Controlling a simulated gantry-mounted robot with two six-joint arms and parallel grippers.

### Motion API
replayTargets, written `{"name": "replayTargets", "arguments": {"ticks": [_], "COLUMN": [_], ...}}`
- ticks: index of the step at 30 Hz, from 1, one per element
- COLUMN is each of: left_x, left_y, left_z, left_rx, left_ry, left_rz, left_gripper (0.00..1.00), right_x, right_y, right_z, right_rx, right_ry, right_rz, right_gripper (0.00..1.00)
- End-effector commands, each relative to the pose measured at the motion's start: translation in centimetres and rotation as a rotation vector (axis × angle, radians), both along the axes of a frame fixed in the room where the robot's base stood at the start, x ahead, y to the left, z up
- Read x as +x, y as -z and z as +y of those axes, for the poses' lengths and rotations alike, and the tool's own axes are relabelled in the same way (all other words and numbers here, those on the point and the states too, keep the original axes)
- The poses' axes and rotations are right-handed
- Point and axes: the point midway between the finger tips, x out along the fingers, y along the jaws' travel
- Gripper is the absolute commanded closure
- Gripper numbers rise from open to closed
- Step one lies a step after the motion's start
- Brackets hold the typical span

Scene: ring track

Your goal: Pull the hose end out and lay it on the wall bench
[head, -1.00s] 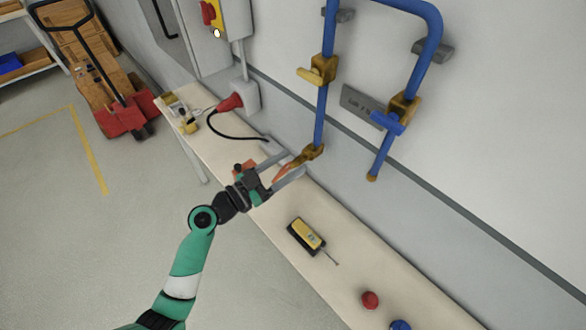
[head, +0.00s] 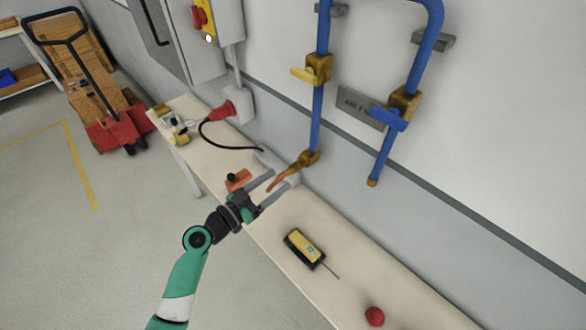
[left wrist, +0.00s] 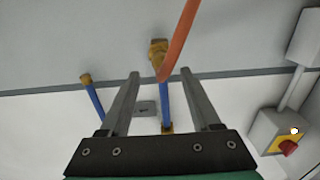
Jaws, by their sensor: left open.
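The orange hose (head: 284,177) slopes down and left from the brass fitting (head: 309,158) at the foot of the left blue pipe (head: 317,120). My left gripper (head: 285,177) is open at the hose, just below the fitting and above the wall bench (head: 270,232). In the left wrist view, the hose (left wrist: 181,35) runs down from the top edge, and its lower part lies between the spread fingers of the left gripper (left wrist: 161,75). The fingers do not appear closed on it. The brass fitting (left wrist: 157,47) shows behind it. My right gripper is not in view.
On the bench lie a yellow-and-black device (head: 304,248), a red knob (head: 375,316), an orange item (head: 238,180) and small tools (head: 170,125). A red plug (head: 224,110) with a black cable is at the wall. The right blue pipe (head: 388,150) has a blue-handled valve.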

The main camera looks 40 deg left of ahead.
Motion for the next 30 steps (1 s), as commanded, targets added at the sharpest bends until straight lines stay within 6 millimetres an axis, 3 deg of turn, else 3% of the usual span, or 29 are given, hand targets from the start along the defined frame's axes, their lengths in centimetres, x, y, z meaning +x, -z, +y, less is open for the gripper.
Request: {"name": "replayTargets", "arguments": {"ticks": [5, 13, 30], "left_x": [2.8, 5.9, 6.6], "left_y": [-0.1, 0.2, 0.0], "left_z": [-0.3, -0.4, -0.5], "left_rx": [0.001, 0.001, 0.0], "left_ry": [0.003, 0.002, 0.001], "left_rz": [-0.001, -0.001, 0.0], "left_gripper": [0.36, 0.36, 0.36], "right_x": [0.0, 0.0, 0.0], "right_y": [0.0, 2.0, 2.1], "right_z": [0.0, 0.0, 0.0], "right_rx": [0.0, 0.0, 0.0], "right_ry": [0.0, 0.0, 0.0], "right_rz": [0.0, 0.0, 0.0], "right_gripper": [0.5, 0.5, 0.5]}}
